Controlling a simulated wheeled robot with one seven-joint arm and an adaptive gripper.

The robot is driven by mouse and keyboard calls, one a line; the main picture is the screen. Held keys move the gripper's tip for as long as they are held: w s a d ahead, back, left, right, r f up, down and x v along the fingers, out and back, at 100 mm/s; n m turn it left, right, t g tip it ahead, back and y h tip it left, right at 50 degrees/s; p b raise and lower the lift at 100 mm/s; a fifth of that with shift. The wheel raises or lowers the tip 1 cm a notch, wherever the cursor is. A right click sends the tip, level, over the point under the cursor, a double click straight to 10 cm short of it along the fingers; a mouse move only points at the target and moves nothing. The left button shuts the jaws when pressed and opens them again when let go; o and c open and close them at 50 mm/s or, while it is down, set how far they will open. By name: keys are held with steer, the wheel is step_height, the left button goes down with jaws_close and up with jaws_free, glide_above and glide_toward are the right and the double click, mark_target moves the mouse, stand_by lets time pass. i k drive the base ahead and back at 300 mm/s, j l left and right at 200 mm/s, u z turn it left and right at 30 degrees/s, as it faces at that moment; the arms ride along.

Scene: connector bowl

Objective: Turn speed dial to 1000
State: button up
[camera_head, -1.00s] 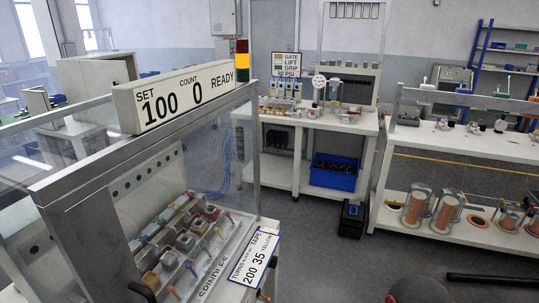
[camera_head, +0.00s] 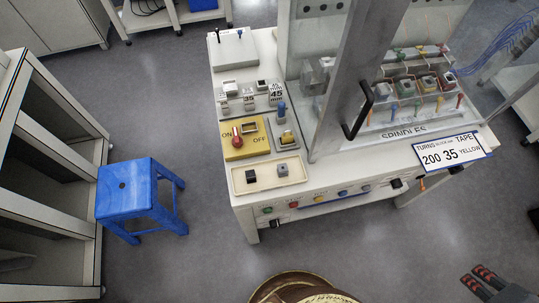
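The winding machine's front panel (camera_head: 325,198) carries a row of small green, red, yellowish and blue controls. A black knob (camera_head: 397,184) sits near its right end, and an orange-tipped part (camera_head: 421,185) is beside it. Their markings are too small to read, so I cannot tell which control is the speed dial or its setting. My gripper (camera_head: 484,280) appears at the bottom right as two dark, red-marked fingers close together. It is well apart from the panel, and whether it is open or shut is unclear.
A blue stool (camera_head: 130,190) stands left. A round brown thing (camera_head: 300,290) is at the bottom edge. Grey floor lies between.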

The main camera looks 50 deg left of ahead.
mark_target(274, 224)
steer(key=k+u, duration=0.1)
steer(key=u, duration=2.1)
